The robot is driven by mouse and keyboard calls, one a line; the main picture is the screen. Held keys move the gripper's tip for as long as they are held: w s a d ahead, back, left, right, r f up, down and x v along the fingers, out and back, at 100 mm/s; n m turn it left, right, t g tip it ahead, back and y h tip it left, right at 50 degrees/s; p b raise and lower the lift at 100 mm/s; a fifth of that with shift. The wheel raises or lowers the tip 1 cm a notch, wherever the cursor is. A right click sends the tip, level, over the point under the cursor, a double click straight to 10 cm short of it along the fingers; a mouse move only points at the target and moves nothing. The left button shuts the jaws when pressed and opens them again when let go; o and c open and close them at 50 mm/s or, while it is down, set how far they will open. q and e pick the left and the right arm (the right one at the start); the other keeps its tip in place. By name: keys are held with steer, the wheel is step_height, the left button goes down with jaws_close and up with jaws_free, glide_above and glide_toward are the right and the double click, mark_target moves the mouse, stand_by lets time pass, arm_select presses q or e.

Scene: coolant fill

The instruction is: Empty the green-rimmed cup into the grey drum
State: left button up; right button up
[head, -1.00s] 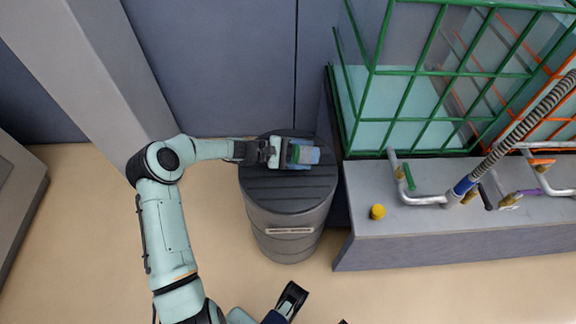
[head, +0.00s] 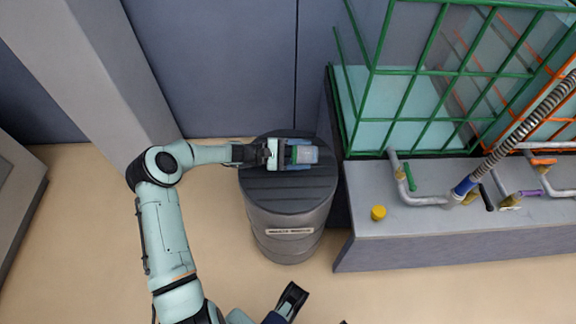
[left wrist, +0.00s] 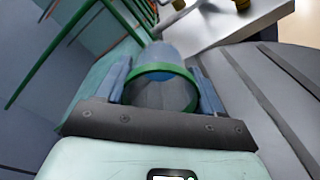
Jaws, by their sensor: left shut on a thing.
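The grey drum (head: 290,212) stands left of the bench, with a dark ridged top and a pale label on its side. My left gripper (head: 289,154) is over the back part of the drum's top, shut on the green-rimmed cup (head: 307,155). In the left wrist view, the cup (left wrist: 160,88) is between the two fingers of the left gripper (left wrist: 163,90), its green rim facing the camera. The cup is see-through with a bluish tint. I cannot tell exactly how far it is tilted or what is left inside.
A grey bench (head: 450,225) stands to the right, with a yellow cap (head: 378,212), pipes and valves on it. A green cage (head: 420,95) around a pale tank stands behind it. A grey pillar (head: 95,70) rises at the left. The floor before the drum is clear.

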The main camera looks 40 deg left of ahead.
arm_select(q)
steer(key=shift+s+a+h, duration=0.1)
steer(key=shift+h, duration=0.2)
steer(key=shift+r+t, duration=0.25)
steer(key=shift+t, duration=0.05)
